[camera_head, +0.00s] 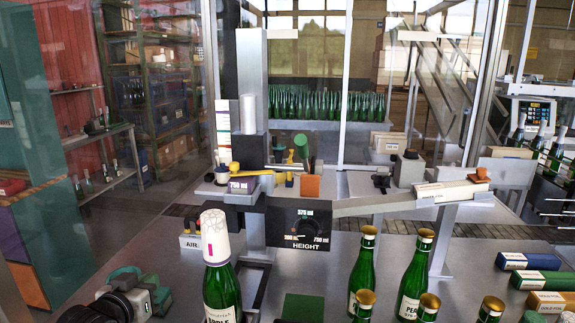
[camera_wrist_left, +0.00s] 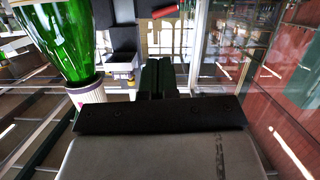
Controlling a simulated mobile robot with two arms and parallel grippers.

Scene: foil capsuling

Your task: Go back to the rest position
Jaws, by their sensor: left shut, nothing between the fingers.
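My left gripper (camera_head: 130,297) is at the bottom left of the head view, low over the bench and left of a green bottle (camera_head: 222,290). In the left wrist view its two dark fingers (camera_wrist_left: 157,78) are together with nothing between them. The bottle stands upright with a white foil capsule (camera_head: 215,238) over its neck. In the left wrist view the bottle (camera_wrist_left: 62,40) appears upside down at the left, apart from the fingers, with its capsule (camera_wrist_left: 87,95) below it. My right gripper is not in view.
Several gold-topped green bottles (camera_head: 362,275) stand at the front right. Coloured boxes (camera_head: 548,281) lie at the right edge. A machine with a height dial (camera_head: 307,229) stands behind the capped bottle. A green pad (camera_head: 303,308) lies on the bench between the bottles.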

